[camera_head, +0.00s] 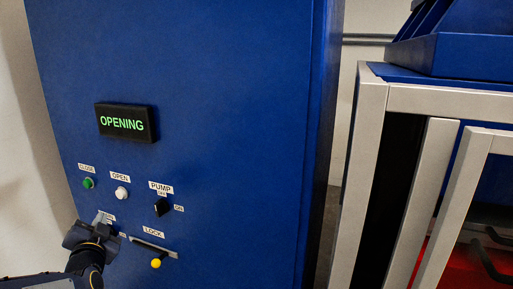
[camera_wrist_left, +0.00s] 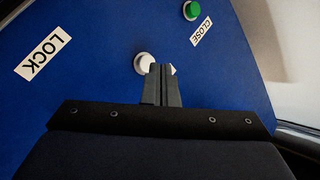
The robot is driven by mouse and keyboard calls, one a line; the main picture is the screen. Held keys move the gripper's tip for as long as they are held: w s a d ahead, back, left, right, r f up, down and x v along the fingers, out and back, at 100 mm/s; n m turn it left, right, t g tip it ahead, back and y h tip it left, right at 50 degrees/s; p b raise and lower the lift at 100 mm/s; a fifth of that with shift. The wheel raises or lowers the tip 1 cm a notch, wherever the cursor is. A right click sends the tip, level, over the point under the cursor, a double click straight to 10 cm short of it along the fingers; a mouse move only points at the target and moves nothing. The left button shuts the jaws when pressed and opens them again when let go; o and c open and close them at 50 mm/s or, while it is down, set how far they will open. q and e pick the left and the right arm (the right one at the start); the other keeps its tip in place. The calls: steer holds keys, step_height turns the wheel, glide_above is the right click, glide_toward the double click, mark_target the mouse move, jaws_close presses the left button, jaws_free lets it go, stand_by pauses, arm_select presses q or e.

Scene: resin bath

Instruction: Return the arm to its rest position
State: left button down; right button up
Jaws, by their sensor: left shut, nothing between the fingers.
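My left gripper (camera_head: 101,220) is at the lower left of the blue control cabinet (camera_head: 235,120), below the white OPEN button (camera_head: 121,193). In the left wrist view, its two fingers (camera_wrist_left: 162,85) are together with nothing between them. They partly cover a white button (camera_wrist_left: 145,63), and I cannot tell whether they touch it. The gripper hides most of a label and control on the lower panel. My right gripper is in neither view.
The display (camera_head: 126,123) reads "OPENING". A green button (camera_head: 88,183), a black PUMP switch (camera_head: 162,207) and a yellow-knobbed LOCK lever (camera_head: 156,263) are nearby. A pale-framed machine (camera_head: 405,98) with its red interior stands at the right.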

arm_select(q)
steer(key=s+d+f+n+g+h, duration=0.2)
steer(key=s+d+g+h, duration=0.1)
steer(key=s+d, duration=0.4)
steer(key=s+d+f+n+g+h+p, duration=0.1)
steer(key=s+d+f+n+g+h, duration=0.1)
steer(key=s+d, duration=0.6)
steer(key=s+d+f+n+g+h+p, duration=0.1)
steer(key=s+d+f+g+h, duration=0.2)
steer(key=s, duration=1)
steer(key=d+g+h, duration=0.3)
steer(key=d, duration=0.2)
steer(key=shift+s+d+f+n, duration=0.2)
steer(key=shift+s+f+n, duration=0.1)
steer(key=shift+f+n, duration=0.1)
